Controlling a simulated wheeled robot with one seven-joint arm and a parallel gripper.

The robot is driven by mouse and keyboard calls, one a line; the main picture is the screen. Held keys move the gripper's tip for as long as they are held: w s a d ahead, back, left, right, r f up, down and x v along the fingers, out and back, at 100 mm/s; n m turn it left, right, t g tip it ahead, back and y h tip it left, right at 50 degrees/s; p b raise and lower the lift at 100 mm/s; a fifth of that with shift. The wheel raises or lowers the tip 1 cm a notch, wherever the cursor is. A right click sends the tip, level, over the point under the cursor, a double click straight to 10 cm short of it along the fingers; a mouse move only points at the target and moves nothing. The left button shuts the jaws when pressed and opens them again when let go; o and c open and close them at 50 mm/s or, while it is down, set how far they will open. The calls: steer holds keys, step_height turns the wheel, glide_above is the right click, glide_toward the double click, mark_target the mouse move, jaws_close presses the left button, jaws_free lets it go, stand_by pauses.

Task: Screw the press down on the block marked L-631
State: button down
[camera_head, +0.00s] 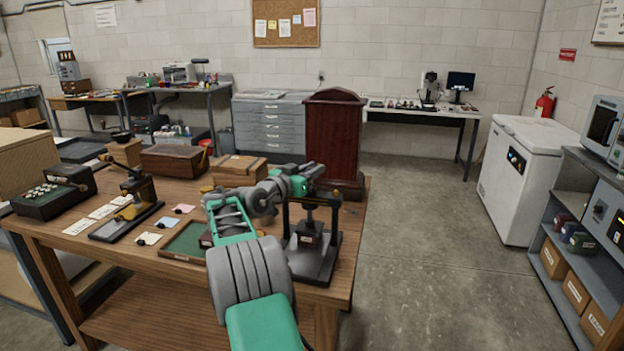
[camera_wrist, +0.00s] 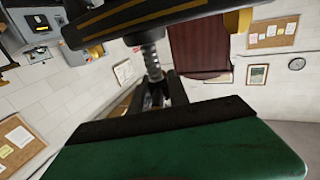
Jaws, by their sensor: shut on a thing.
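The press (camera_head: 325,262) stands at the front right of the wooden table. It has a black base, two posts and a crossbar. A small dark block (camera_head: 308,240) with a pale label sits on the base under the screw; I cannot read the label or tell whether the plate touches it. My gripper (camera_head: 308,177) is at the top of the press, shut on the screw's handle, which it largely hides. In the wrist view the threaded screw (camera_wrist: 152,58) shows below a dark beam with gold stripes (camera_wrist: 150,20). The block cannot be made out there.
A green tray (camera_head: 183,251) lies left of the press, partly behind my arm. A brass and black hand press (camera_head: 140,190), cards and wooden boxes (camera_head: 238,172) stand farther left. A dark red cabinet (camera_head: 333,135) rises close behind the press. The floor at right is clear.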

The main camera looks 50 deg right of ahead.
steer(key=shift+m+g, duration=0.7)
steer(key=shift+g, duration=0.4)
steer(key=shift+s, duration=0.1)
steer(key=c, duration=1.3)
jaws_free()
steer(key=shift+o, duration=0.2)
steer(key=shift+d, duration=0.1)
steer(key=w+a, duration=0.1)
steer(key=a, duration=0.6)
steer(key=shift+a+b, duration=0.4)
steer(key=shift+b, duration=0.05)
